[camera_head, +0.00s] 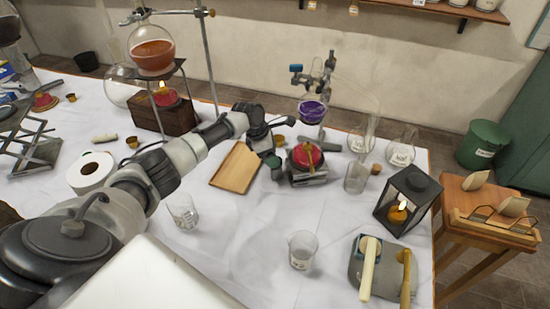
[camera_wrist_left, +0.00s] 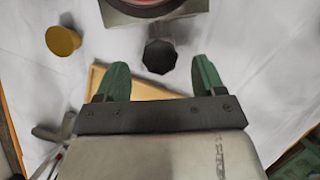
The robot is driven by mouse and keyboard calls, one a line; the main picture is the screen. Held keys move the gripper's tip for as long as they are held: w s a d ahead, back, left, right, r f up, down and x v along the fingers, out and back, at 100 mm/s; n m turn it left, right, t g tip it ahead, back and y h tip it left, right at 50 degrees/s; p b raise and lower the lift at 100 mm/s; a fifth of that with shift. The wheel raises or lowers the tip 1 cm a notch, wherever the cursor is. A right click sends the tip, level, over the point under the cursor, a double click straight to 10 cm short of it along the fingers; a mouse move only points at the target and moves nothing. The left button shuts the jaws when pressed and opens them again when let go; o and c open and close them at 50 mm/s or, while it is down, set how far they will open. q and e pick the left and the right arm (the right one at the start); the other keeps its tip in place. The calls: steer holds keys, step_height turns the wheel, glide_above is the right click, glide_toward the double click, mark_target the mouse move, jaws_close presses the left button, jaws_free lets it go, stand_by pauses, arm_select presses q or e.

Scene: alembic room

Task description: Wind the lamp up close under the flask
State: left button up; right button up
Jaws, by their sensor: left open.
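A red spirit lamp (camera_head: 307,155) sits on a small metal lab jack (camera_head: 307,177) in the middle of the table. The flask with purple liquid (camera_head: 312,110) hangs on a stand above and slightly behind the lamp, with a gap between them. A dark faceted knob (camera_wrist_left: 159,57) is on the near side of the jack in the left wrist view. My left gripper (camera_head: 273,152) is beside the jack on its left. In the wrist view its green fingers (camera_wrist_left: 159,82) are apart, with the knob just beyond and between the tips, not gripped. My right gripper is not in view.
A wooden board (camera_head: 236,168) lies left of the jack, under my gripper. Glass beakers (camera_head: 356,177) and a black lantern (camera_head: 408,200) stand to the right. A round orange flask (camera_head: 152,50) with its own lamp stands back left. The cloth in front is mostly clear.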

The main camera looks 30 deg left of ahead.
arm_select(q)
steer(key=shift+x, duration=0.75)
steer(key=shift+w+d+f, duration=0.15)
steer(key=shift+f, duration=0.4)
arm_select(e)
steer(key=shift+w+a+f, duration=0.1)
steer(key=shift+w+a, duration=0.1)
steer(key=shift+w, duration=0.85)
arm_select(q)
steer(key=c, duration=0.9)
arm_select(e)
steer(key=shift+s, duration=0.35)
